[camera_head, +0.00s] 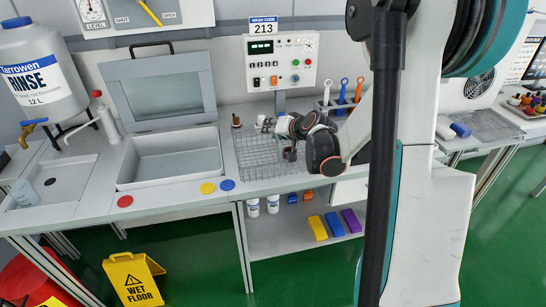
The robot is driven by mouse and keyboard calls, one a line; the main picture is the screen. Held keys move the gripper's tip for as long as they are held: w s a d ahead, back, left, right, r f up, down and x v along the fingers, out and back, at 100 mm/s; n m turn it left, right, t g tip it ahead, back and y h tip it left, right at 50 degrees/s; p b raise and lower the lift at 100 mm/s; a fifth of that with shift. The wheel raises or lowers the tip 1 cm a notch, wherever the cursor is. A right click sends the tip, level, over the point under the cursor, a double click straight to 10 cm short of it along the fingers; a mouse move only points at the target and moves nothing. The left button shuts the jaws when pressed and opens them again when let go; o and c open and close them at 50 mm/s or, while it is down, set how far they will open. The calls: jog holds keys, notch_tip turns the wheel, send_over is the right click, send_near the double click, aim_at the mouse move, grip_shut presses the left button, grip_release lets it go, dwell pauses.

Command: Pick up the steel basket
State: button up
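A steel wire basket (246,160) sits on the counter below the control panel. Its mesh shows at the left and front, and small white and brown items show in or behind it. My arm's dark wrist hangs over its right part and hides that side. My gripper (290,153) appears small and dark at the wrist's left end, over the basket. Whether its fingers are apart or touch the basket cannot be made out.
A sink with a raised lid (167,157) stands left of the basket. A control panel (283,61) rises behind it. Tools with blue and orange handles (342,92) stand behind right. A second wire rack (488,125) lies far right. A yellow wet-floor sign (134,281) stands on the floor.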

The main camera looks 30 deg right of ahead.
grip_shut()
jog(key=shift+r, duration=0.15)
